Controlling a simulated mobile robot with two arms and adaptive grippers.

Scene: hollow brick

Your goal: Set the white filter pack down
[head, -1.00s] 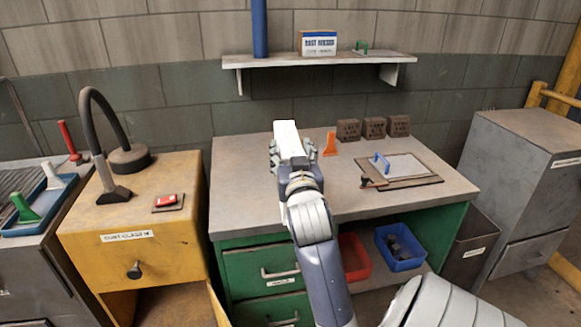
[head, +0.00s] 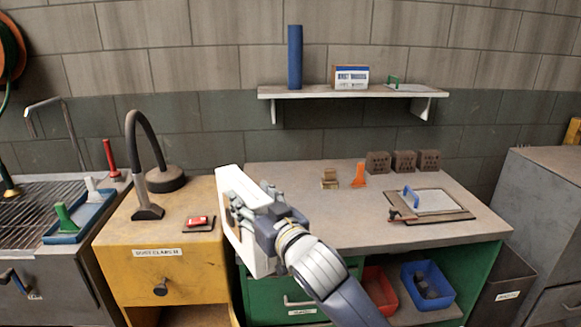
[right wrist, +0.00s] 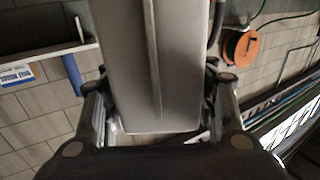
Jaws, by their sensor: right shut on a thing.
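The white filter pack (head: 232,188) is a flat, pale slab seen tilted in the head view, in front of the gap between the yellow cabinet and the green workbench. My right gripper (head: 250,212) is shut on it and holds it up, clear of the surfaces as far as I can see. In the right wrist view the pack (right wrist: 155,65) looks grey and fills the space between the two fingers (right wrist: 160,115). My left gripper is not in view.
The workbench top (head: 300,225) has free room at its front left. Small tan blocks (head: 330,179), an orange tool (head: 359,175), dark hollow bricks (head: 403,161) and a board (head: 450,203) stand behind and right. The yellow cabinet (head: 120,235) carries a hose stand (head: 147,195) and a red-button box (head: 198,222).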

